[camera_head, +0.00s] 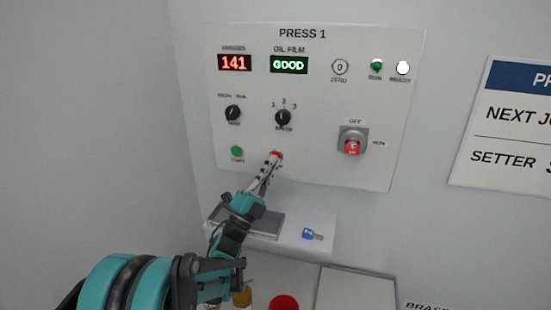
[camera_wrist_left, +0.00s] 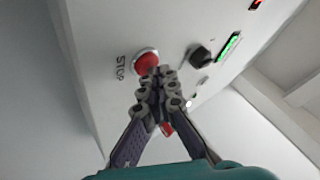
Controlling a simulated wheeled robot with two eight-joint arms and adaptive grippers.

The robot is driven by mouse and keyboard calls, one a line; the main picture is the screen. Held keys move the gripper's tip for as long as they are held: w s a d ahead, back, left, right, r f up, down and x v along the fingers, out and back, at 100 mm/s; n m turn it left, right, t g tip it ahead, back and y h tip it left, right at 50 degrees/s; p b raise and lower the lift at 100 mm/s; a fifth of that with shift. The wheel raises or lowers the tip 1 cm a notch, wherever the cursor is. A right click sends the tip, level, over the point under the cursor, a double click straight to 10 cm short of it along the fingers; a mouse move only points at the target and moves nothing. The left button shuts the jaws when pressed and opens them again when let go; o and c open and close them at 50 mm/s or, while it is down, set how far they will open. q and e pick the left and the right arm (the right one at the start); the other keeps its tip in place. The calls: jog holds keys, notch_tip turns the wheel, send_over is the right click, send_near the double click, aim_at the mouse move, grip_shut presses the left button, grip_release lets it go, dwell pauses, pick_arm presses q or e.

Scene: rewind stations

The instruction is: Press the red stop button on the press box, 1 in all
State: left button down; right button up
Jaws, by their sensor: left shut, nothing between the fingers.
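The press box (camera_head: 305,180) is a pale panel on the wall headed PRESS 1. Its red stop button (camera_head: 277,153) sits low on the panel, right of a green button. In the left wrist view the red button (camera_wrist_left: 146,62) stands beside the word STOP. My left gripper (camera_head: 273,160) is shut and empty, with its fingertips at the lower edge of the red button. In the left wrist view the fingertips (camera_wrist_left: 160,72) overlap the button's edge; I cannot tell whether they touch it. My right gripper is not in view.
The panel also carries a green button (camera_head: 236,151), a black knob (camera_head: 283,117) and a red rotary switch (camera_head: 352,145). Below it, a small shelf (camera_head: 290,243) holds a blue key tag (camera_head: 312,234). A sign (camera_head: 505,130) hangs at right.

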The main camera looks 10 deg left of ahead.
pick_arm(q)
jog(key=shift+s, duration=0.55)
jog(key=s, duration=0.5)
jog(key=shift+a, duration=0.1)
dwell(0.6)
